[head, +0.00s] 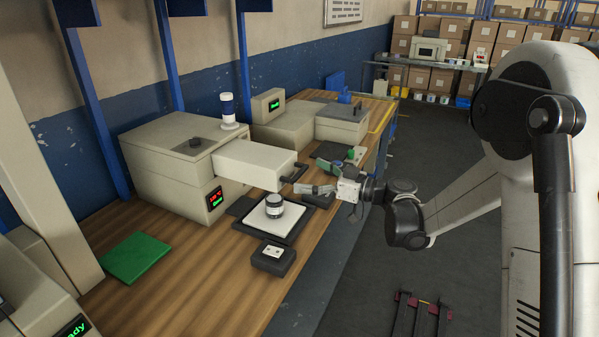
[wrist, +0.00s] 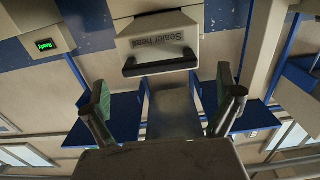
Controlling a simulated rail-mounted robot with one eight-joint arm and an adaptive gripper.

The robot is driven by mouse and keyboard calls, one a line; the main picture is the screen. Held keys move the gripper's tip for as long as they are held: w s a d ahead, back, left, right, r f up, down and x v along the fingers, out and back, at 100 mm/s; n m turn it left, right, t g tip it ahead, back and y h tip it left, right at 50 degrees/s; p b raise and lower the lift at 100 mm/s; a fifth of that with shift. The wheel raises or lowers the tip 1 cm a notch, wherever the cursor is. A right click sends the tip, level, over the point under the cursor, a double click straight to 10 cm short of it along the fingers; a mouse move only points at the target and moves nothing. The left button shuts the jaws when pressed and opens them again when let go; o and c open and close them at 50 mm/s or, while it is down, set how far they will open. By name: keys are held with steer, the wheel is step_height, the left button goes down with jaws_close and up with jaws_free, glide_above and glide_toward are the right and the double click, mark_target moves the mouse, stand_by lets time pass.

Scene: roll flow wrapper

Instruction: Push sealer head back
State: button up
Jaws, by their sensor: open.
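The sealer head (head: 253,163) is a pale box that sticks out of the front of a beige machine (head: 172,165). It has a black bar handle (head: 295,173) on its front face. In the wrist view the sealer head (wrist: 157,42) carries its name upside down, with the handle (wrist: 160,66) below the name. My gripper (head: 315,189) is open and empty, in front of and near the handle. In the wrist view its two fingers (wrist: 163,95) are spread wide, with the handle beyond them. I see no contact with the handle.
A white jar with a dark lid (head: 273,206) stands on a white plate (head: 256,222) below the sealer head. A small black control box (head: 273,259) sits in front. A green pad (head: 135,257) lies at left on the wooden bench.

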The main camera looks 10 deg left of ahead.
mark_target(302, 173)
steer(key=shift+x, duration=1.7)
